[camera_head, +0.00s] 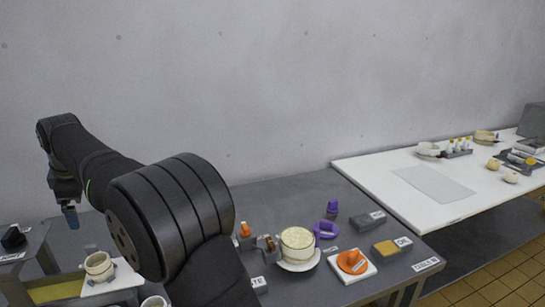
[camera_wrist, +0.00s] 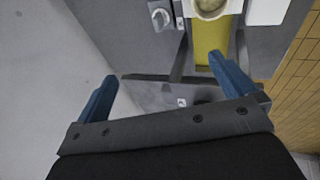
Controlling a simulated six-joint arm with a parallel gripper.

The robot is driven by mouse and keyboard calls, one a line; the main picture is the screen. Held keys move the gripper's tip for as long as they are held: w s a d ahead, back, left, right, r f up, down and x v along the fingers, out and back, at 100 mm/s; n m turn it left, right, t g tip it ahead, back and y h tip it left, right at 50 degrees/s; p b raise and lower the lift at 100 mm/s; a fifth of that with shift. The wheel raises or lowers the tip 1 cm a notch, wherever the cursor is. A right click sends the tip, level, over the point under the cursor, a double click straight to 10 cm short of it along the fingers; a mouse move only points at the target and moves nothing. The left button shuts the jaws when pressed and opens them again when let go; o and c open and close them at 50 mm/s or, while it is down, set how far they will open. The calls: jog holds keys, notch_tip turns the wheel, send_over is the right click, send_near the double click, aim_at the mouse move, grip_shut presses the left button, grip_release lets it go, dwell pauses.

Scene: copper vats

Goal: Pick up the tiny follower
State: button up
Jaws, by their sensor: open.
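No label I can read marks which piece is the tiny follower. Small candidates in the head view are an upright orange piece (camera_head: 244,230), a purple upright piece (camera_head: 333,207) and a purple ring-shaped piece (camera_head: 326,230). A larger orange disc with a handle (camera_head: 352,261) lies on a white board. My gripper (camera_head: 70,217) hangs fingers down at the far left, well away from these pieces. In the wrist view my gripper (camera_wrist: 162,68) has its two blue fingers wide apart with nothing between them. None of the orange or purple pieces shows there.
A cream pot of pale stuff (camera_head: 297,240) stands on a plate. Another pot (camera_head: 99,266) stands at left, near a raised dark stand (camera_head: 20,250). The wrist view shows a yellow strip (camera_wrist: 208,45) below a pot. A white table (camera_head: 400,172) is at right. The wall is behind.

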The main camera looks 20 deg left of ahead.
dwell(0.4)
jog(key=c, duration=1.3)
jog(key=g+h, duration=0.1)
jog(key=g, duration=0.3)
send_over(91, 245)
jog(key=w+d, duration=0.4)
notch_tip(91, 245, down, 5)
jog(key=x, duration=1.2)
jog(key=shift+s+d, duration=0.1)
jog(key=shift+d+x, duration=0.15)
jog(key=shift+x, duration=1.15)
jog(key=shift+d+x, duration=0.15)
jog(key=shift+x, duration=1.15)
